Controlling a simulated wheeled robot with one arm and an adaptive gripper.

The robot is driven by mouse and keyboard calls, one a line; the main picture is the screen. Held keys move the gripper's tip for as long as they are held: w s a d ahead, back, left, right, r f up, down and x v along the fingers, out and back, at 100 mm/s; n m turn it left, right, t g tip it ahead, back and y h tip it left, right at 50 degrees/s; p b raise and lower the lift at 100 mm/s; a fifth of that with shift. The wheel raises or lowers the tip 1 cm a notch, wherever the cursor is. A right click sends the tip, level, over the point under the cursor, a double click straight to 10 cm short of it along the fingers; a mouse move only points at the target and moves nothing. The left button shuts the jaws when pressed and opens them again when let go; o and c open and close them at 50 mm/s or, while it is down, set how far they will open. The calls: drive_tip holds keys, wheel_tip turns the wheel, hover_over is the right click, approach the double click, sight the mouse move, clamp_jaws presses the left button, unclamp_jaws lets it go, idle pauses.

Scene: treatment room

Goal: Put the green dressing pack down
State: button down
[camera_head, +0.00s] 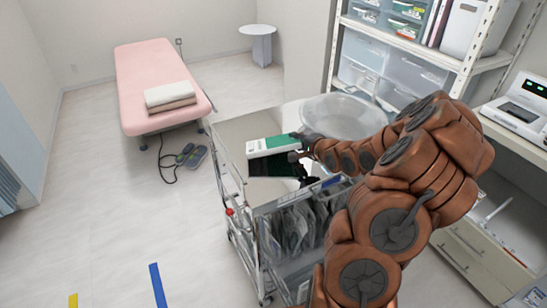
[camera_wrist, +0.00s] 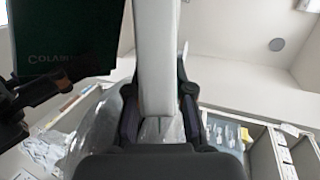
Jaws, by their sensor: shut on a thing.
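The green dressing pack (camera_head: 270,145), a white and green flat box, is between the fingers of my gripper (camera_head: 302,147) above the trolley top. My gripper is shut on its right end in the head view. In the wrist view, a pale narrow face of the pack (camera_wrist: 158,60) runs up between the two dark fingers (camera_wrist: 158,105). I cannot tell whether the pack touches anything below. A dark green box (camera_head: 272,167) lies on the trolley just below and in front of the pack; a dark green lettered face (camera_wrist: 65,40) shows at upper left in the wrist view.
The metal trolley (camera_head: 226,166) has a bare beige strip at its left and back. A clear round bowl (camera_head: 345,115) stands behind my arm. Packets hang in a front basket (camera_head: 300,232). Shelving with drawers (camera_head: 410,68) is at the right. A pink couch (camera_head: 150,65) stands farther back.

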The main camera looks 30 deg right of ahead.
drive_tip(key=c, duration=1.2)
unclamp_jaws()
drive_tip(key=shift+s, duration=0.1)
drive_tip(key=shift+p+v, duration=0.9)
drive_tip(key=shift+v, duration=0.25)
drive_tip(key=p+v, duration=0.3)
drive_tip(key=v, duration=0.1)
drive_tip(key=shift+s+r, duration=0.25)
drive_tip(key=shift+s, duration=0.05)
drive_tip(key=shift+s+p, duration=0.35)
drive_tip(key=shift+s, duration=0.05)
